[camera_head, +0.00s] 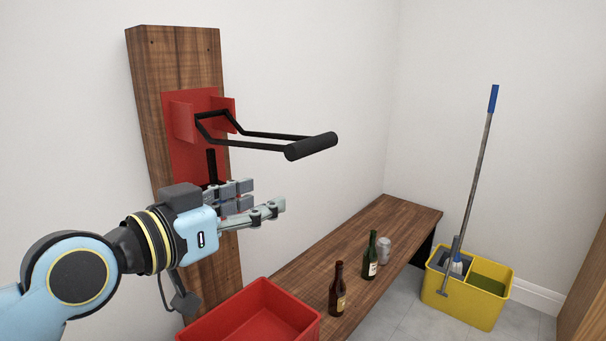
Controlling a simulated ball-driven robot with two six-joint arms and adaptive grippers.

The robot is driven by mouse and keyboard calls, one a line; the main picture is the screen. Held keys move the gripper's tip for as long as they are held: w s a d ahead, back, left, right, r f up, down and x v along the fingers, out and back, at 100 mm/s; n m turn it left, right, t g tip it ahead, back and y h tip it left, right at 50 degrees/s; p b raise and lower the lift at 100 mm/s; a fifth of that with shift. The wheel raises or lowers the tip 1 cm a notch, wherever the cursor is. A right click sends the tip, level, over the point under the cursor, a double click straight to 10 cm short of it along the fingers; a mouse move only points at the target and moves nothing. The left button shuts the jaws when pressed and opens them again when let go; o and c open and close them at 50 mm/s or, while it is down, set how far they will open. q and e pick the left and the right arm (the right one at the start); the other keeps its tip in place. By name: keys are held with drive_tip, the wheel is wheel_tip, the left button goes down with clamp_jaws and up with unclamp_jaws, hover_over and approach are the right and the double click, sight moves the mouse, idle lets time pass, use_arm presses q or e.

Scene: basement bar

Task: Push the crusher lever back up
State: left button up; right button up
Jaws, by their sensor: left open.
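The crusher is a red metal bracket (180,148) fixed to an upright wooden board (158,80) against the wall. Its black lever (312,146) sticks out from the bracket to the right, roughly level, ending in a thick black handle bar. My left gripper (262,201) is below the lever, in front of the lower part of the crusher, with its fingers pointing right. It is open with nothing seen between its fingers, and it looks apart from the lever. It hides the crusher's lower part. My right gripper does not show.
A red bin (305,318) stands below the crusher. A wooden bench (405,212) along the wall holds a brown bottle (337,292), a green bottle (370,258) and a can (384,250). A yellow mop bucket (468,304) with a mop (478,160) stands at right. Space right of the lever is clear.

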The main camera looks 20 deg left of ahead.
use_arm(q)
drive_tip(key=m+h, duration=0.1)
approach(310, 145)
drive_tip(key=shift+w+a+f+t, duration=0.25)
drive_tip(key=shift+a+f+t, duration=0.1)
drive_tip(key=shift+a, duration=0.1)
drive_tip(key=shift+w+p, duration=0.3)
drive_tip(key=shift+w, duration=0.1)
drive_tip(key=x, duration=1)
drive_tip(key=shift+d+f+p, duration=0.2)
drive_tip(key=shift+p, duration=0.1)
clamp_jaws()
